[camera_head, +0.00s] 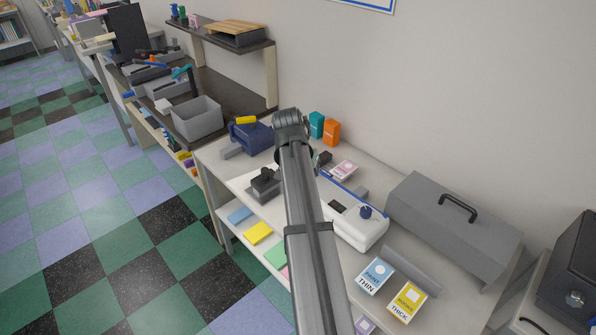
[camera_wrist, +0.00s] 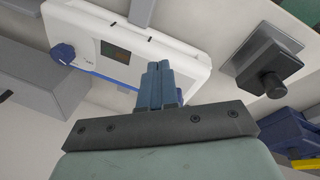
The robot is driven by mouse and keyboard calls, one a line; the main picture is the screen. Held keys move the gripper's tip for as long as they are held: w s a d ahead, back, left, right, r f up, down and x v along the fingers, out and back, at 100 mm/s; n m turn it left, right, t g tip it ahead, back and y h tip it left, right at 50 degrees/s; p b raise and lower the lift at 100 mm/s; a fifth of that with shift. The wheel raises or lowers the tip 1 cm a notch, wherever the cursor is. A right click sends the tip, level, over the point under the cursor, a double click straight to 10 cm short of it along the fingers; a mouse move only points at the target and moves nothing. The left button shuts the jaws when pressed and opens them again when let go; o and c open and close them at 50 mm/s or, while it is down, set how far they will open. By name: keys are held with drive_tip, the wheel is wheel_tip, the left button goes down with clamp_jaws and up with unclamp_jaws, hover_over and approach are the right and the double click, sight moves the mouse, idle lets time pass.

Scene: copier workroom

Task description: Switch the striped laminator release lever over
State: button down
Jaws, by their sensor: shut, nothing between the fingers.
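The white laminator (camera_head: 369,234) stands on the worktable, partly hidden behind my arm. In the wrist view the laminator (camera_wrist: 190,58) fills the upper left, with a blue knob (camera_wrist: 63,54), a small dark display (camera_wrist: 116,51) and a blue edge. In the head view my arm hides the fingers.
A dark device with a black knob (camera_wrist: 270,83) is right of the laminator in the wrist view. In the head view, a grey toolbox (camera_head: 450,225), label boxes (camera_head: 374,276), a blue punch-like device (camera_head: 250,138) and teal and orange boxes (camera_head: 332,132) crowd the table.

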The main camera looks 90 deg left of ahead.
drive_tip(key=s+a+r+m+t+y, duration=0.1)
drive_tip(key=s+a+r+t, duration=0.3)
drive_tip(key=s, duration=0.7)
wheel_tip(320, 180, up, 2)
drive_tip(key=shift+s+a+r+y, duration=0.1)
drive_tip(key=shift+s+a+y, duration=0.3)
drive_tip(key=shift+a+y, duration=0.35)
drive_tip(key=shift+d, duration=0.1)
drive_tip(key=shift+m, duration=0.3)
drive_tip(key=x, duration=0.3)
drive_tip(key=w+x, duration=0.1)
drive_tip(key=x, duration=0.3)
drive_tip(key=d+r+x, duration=0.1)
drive_tip(key=x, duration=0.3)
drive_tip(key=shift+w+f, duration=0.1)
drive_tip(key=shift+w, duration=0.35)
drive_tip(key=shift+w+d, duration=0.15)
drive_tip(key=shift+w, duration=0.65)
